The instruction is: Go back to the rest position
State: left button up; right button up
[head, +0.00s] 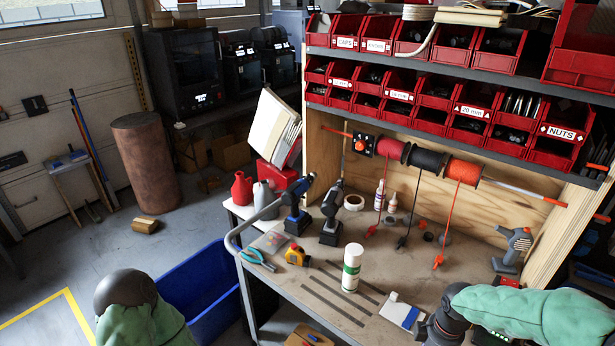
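Both of my arms show in the head view, wrapped in green sleeves. My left arm is at the bottom left, in front of the blue bin, and only its dark rounded joint and sleeve show. My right arm comes in from the right edge, over the right front of the workbench (268,268), with a dark joint near the bench's front edge. Neither gripper's fingertips are visible, so I cannot see whether they hold anything.
On the bench are a white spray can (351,268), a blue drill (297,205), a dark drill (331,213), a yellow tape measure (297,255) and a grey tool (513,249). A blue bin (205,290) stands left of the bench. Red part bins (562,131) fill shelves above.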

jog(key=a+f+m+y, duration=0.3)
jog(key=a+f+m, duration=0.2)
jog(key=a+f, duration=0.85)
pick_arm(q)
jog(key=shift+w+f+b, duration=0.4)
jog(key=shift+f+b, duration=0.25)
jog(key=shift+f, duration=0.15)
pick_arm(e)
jog(key=s+a+f+m, duration=0.7)
jog(key=s+a+f, duration=0.1)
jog(key=s+f, duration=0.1)
jog(key=shift+f+y, duration=0.3)
jog(key=shift+f, duration=0.5)
pick_arm(q)
jog(key=shift+d, duration=0.1)
pick_arm(e)
jog(key=shift+d, duration=0.2)
